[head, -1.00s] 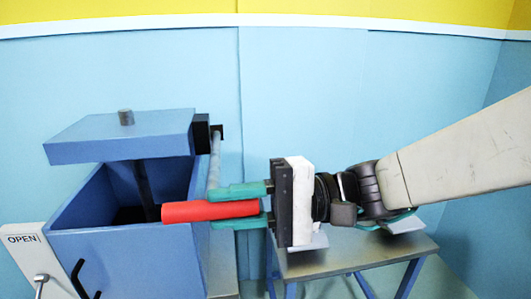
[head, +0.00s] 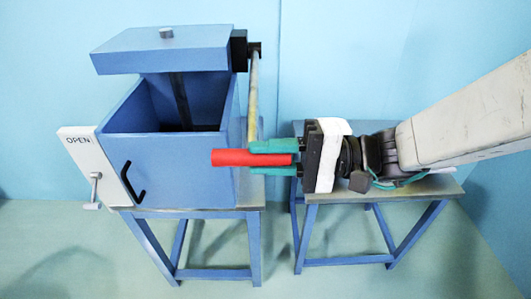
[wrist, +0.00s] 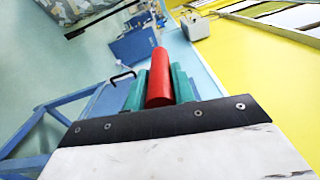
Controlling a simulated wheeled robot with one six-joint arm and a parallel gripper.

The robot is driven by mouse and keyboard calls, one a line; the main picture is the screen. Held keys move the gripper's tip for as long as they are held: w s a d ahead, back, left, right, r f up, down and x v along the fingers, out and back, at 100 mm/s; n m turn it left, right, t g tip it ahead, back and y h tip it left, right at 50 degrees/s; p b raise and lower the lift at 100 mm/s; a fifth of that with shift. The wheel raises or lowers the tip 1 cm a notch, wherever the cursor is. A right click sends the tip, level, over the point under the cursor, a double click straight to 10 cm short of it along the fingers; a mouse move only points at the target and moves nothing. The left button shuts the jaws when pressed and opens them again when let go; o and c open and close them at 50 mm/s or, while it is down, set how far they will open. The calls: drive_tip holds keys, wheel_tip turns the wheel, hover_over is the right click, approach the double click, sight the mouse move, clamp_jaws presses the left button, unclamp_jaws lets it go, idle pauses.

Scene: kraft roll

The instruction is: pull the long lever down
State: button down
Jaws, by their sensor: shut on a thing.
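The long lever has a pale rod (head: 253,95) hanging from a black pivot at the right of the blue box's lid, and a red grip (head: 225,158) at its lower end. The grip lies level in front of the box's right side. My gripper (head: 252,159) is shut on the red grip, with one teal finger above it and one below. In the wrist view the red grip (wrist: 160,72) sticks out between both teal fingers. Part of it is hidden by the fingers.
The blue box (head: 180,160) stands on a blue stand, its lid (head: 160,50) raised above the opening. A white panel marked OPEN (head: 85,145) with a small crank (head: 95,190) is at its left. A second blue table (head: 330,187) stands under my arm.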

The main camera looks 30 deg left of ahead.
sight(297, 161)
drive_tip(key=c, duration=1.2)
unclamp_jaws()
drive_tip(key=shift+w+d+f, duration=0.1)
drive_tip(key=shift+f, duration=0.5)
drive_tip(key=shift+o, duration=0.2)
drive_tip(key=shift+r, duration=0.15)
drive_tip(key=shift+r, duration=0.1)
drive_tip(key=v, duration=0.7)
drive_tip(key=shift+w+d, duration=0.15)
drive_tip(key=shift+d, duration=0.15)
drive_tip(key=s+d+m+t+h, duration=0.2)
drive_tip(key=d+t+h, duration=0.3)
drive_tip(key=d, duration=1.4)
drive_tip(key=s+d+m+t+h, duration=0.3)
drive_tip(key=d+t+h, duration=0.3)
drive_tip(key=d, duration=1.4)
drive_tip(key=h, duration=0.4)
drive_tip(key=shift+s, duration=0.35)
